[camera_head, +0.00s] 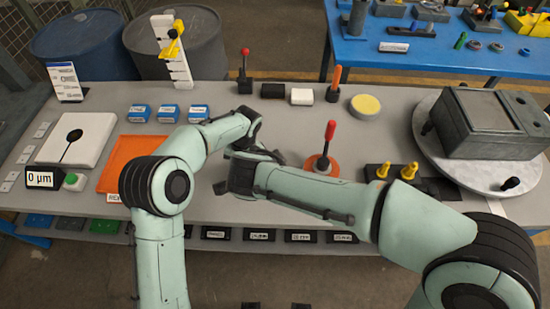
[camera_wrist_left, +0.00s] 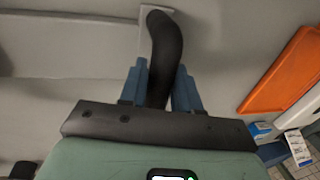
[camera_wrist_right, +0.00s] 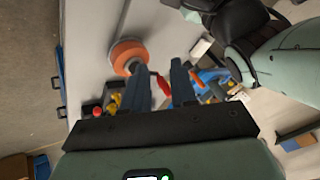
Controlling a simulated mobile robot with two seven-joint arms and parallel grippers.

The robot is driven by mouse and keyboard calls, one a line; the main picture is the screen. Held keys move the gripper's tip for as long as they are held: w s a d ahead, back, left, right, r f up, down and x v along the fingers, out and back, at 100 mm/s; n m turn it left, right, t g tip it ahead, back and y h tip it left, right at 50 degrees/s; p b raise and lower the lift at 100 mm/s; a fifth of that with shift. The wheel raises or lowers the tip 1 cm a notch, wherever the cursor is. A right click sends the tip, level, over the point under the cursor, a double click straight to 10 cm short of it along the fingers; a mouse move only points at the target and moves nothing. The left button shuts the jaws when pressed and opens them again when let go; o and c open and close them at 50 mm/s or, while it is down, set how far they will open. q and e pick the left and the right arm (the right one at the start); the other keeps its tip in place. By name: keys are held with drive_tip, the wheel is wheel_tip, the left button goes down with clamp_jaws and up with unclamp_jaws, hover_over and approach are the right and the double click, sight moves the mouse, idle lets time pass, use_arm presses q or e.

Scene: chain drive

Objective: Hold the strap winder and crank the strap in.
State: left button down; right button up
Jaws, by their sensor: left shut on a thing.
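My left gripper (camera_wrist_left: 162,66) is shut on a dark curved handle (camera_wrist_left: 165,35) in the left wrist view; the handle rises between its blue fingers. I take it for the strap winder's grip, but the winder's body and strap cannot be made out. My right gripper (camera_wrist_right: 162,66) has its fingers apart, with nothing seen held between them. An orange round base (camera_wrist_right: 127,56) and a red knob (camera_wrist_right: 163,86) lie beyond its fingers. In the head view the red-knobbed lever (camera_head: 330,130) stands on the bench behind my right arm. Both grippers' fingertips are hidden there.
On the grey bench (camera_head: 225,95) are an orange tray (camera_head: 122,165) at left, a white plate (camera_head: 78,137), several blue boxes (camera_head: 168,112), and yellow-topped pegs (camera_head: 384,170). A grey machine (camera_head: 480,125) stands on a turntable at right. My two forearms are close together mid-bench.

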drive_tip(key=shift+w+d, duration=0.1)
drive_tip(key=shift+w, duration=0.15)
clamp_jaws()
drive_tip(key=n+h, duration=0.2)
drive_tip(key=n, duration=1.2)
hover_over(327, 146)
drive_tip(key=a, duration=0.3)
wheel_tip(327, 146, down, 8)
drive_tip(key=shift+w+g, duration=0.15)
drive_tip(key=shift+g, duration=0.25)
